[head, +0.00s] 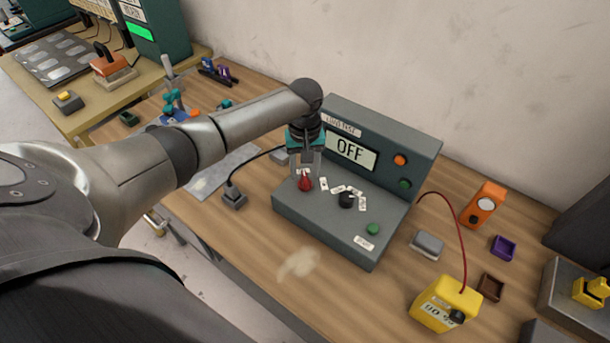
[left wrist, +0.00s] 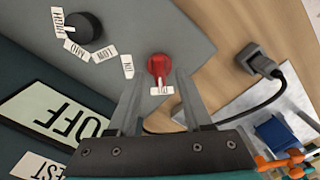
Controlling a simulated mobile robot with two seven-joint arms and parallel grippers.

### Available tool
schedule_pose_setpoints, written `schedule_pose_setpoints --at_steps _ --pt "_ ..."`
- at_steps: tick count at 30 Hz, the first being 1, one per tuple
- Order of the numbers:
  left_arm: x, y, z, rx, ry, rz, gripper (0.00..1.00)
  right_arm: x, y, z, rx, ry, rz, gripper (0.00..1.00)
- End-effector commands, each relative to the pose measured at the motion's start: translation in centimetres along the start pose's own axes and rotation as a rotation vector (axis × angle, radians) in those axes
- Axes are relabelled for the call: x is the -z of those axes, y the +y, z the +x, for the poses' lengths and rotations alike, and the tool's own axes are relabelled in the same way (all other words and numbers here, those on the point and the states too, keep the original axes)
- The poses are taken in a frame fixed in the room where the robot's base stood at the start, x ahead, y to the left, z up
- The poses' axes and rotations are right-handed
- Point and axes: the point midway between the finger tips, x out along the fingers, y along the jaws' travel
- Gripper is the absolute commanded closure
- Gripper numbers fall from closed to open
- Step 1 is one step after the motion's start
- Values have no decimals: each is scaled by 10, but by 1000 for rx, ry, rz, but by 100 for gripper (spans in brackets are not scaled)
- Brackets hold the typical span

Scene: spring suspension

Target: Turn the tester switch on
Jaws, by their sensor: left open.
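The tester (head: 330,220) is a grey-green box on the wooden bench, and its display (head: 350,151) reads OFF. A red switch knob (head: 305,183) sits at the left of its sloped front panel. It also shows in the left wrist view (left wrist: 159,66), with small white labels beside it. My left gripper (head: 306,172) is open over the red knob. In the left wrist view its two fingers (left wrist: 158,84) lie either side of the knob, with gaps; I cannot tell whether the tips reach its depth. My right gripper is out of view.
A black dial (head: 346,200) with several labels sits right of the knob, and a green button (head: 373,229) further right. A black cable and plug (head: 234,197) lie left of the tester. A yellow meter (head: 445,304) and an orange box (head: 483,205) stand on the right.

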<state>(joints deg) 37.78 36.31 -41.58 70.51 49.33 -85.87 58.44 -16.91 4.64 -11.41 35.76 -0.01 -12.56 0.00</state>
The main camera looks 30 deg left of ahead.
Motion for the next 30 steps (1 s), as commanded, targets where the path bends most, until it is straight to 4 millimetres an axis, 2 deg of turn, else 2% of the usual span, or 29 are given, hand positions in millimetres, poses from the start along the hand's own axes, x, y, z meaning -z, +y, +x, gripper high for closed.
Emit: schedule_pose_setpoints --at_steps 3,6,15,28,30 --pt "0 0 14 1 -1 0 50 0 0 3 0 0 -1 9" --pt "0 0 19 0 0 1 50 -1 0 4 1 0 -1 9" --pt "0 0 20 0 1 1 50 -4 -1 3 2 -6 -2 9" --pt "0 0 20 0 1 1 98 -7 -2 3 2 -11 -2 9" --pt "0 0 20 0 1 1 100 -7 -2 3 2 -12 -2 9"
